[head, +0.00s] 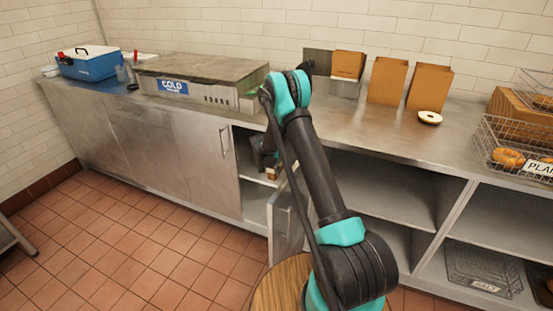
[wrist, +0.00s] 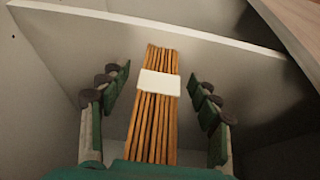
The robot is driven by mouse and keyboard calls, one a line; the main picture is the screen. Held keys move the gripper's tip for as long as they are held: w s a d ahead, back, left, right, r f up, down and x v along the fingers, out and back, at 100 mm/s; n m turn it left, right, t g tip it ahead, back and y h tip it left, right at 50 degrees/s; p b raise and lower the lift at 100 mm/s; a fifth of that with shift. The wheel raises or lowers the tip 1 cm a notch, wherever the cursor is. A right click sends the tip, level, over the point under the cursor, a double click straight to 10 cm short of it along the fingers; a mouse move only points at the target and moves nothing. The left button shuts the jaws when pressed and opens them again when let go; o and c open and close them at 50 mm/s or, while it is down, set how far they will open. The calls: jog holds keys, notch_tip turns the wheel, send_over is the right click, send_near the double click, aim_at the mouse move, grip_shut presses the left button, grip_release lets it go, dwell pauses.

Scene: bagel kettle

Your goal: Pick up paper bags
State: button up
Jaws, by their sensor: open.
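In the wrist view a stack of folded brown paper bags (wrist: 152,125), bound by a white band (wrist: 158,83), stands inside a pale cabinet compartment. My gripper (wrist: 158,78) is open, with one row of green-padded fingers on each side of the stack. Gaps show between the fingers and the bags, so neither side appears to touch. The lower end of the stack is hidden behind my gripper's palm.
A cold unit (head: 205,80), a blue cooler (head: 88,64) and bagel baskets (head: 515,140) are also there. A cabinet wall edge (wrist: 215,45) crosses beyond the stack.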

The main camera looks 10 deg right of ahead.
jog(key=shift+f, duration=0.25)
dwell(0.5)
grip_shut()
dwell(0.4)
